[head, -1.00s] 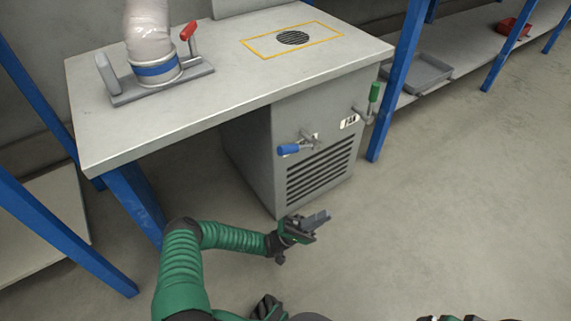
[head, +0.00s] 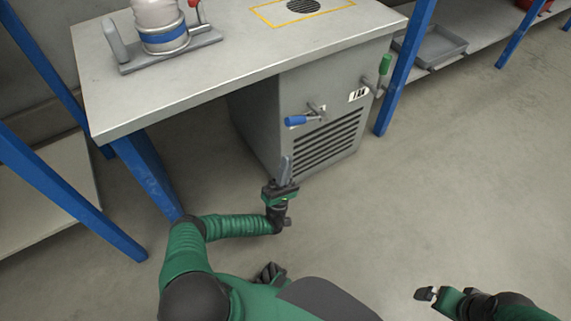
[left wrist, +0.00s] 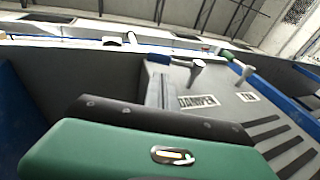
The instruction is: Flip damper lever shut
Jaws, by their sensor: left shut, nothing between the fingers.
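The damper lever with a blue handle (head: 296,120) is on the front of the grey cabinet (head: 255,125), and its handle points left. In the left wrist view, the blue handle (left wrist: 158,59) shows near a label reading DAMPER (left wrist: 197,102). My left gripper (head: 285,162) is shut and empty, pointing up at the cabinet. It is below the blue handle and apart from it. My right gripper (head: 426,294) is low at the right, far from the lever; its jaw opening is too small to judge.
Vents (head: 328,140) lie below the levers. The workbench top (head: 200,90) overhangs at the left, with a duct (head: 160,22) on it. Blue posts (head: 405,65) flank the bench. The floor in front is clear.

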